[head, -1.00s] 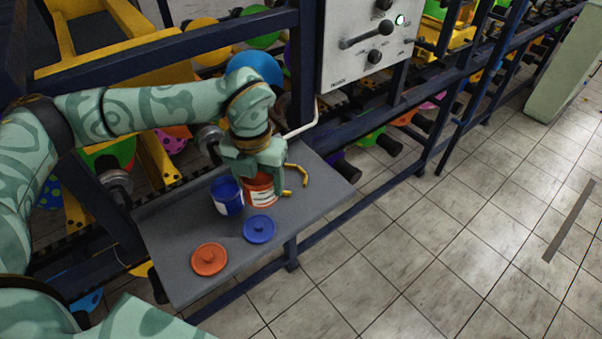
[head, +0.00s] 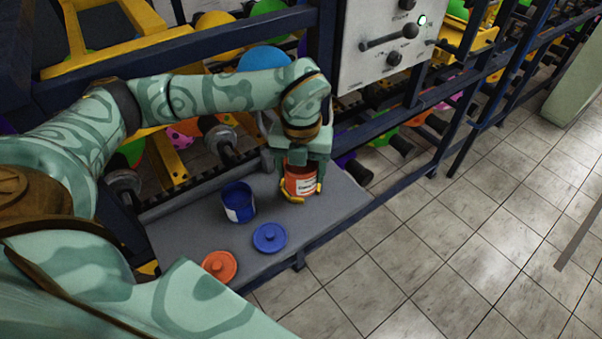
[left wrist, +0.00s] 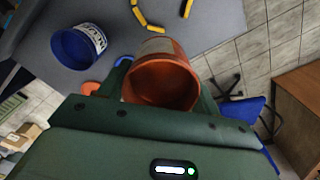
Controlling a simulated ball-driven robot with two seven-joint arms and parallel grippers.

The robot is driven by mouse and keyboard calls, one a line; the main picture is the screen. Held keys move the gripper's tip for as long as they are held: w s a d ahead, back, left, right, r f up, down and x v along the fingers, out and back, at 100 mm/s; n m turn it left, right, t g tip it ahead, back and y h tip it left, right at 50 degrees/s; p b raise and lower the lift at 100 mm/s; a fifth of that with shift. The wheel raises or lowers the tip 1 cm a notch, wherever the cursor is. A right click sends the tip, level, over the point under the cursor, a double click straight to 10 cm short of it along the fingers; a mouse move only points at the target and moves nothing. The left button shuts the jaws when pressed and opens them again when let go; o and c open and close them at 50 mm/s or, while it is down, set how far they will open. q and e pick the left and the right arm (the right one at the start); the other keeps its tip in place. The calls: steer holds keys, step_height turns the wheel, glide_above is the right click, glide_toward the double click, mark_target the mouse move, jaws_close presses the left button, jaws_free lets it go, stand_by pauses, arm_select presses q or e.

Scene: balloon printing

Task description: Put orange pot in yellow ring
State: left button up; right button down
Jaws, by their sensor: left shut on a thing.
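The orange pot (head: 301,181) has a pale label and is held upright in my left gripper (head: 300,175), which is shut on it. The left wrist view looks into its open top (left wrist: 162,85), between the fingers. The yellow ring (head: 292,199) is made of separate curved yellow pieces on the grey table. Its pieces show just in front of and beside the pot's base in the head view; the pot and gripper hide the rest. In the left wrist view, yellow pieces (left wrist: 153,28) lie past the pot. I cannot tell whether the pot touches the table. My right gripper is not in view.
A blue pot (head: 238,202) stands on the grey table (head: 190,235) left of the orange pot. A blue lid (head: 270,237) and an orange lid (head: 219,266) lie nearer the front. A control box (head: 385,45) and a dark blue frame rise behind.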

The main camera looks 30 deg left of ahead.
arm_select(q)
steer(key=w+a+f, duration=0.1)
steer(key=w+f, duration=0.1)
steer(key=w+a+f, duration=0.1)
steer(key=w+f, duration=0.1)
steer(key=w+a+f, duration=0.1)
steer(key=f, duration=0.1)
steer(key=shift+w+a+f, duration=0.35)
steer(key=shift+w, duration=0.05)
steer(key=shift+w+a+f, duration=0.1)
steer(key=shift+f, duration=1.55)
steer(key=shift+f, duration=0.15)
steer(key=o, duration=1.1)
step_height(320, 180, up, 12)
steer(key=shift+r, duration=0.15)
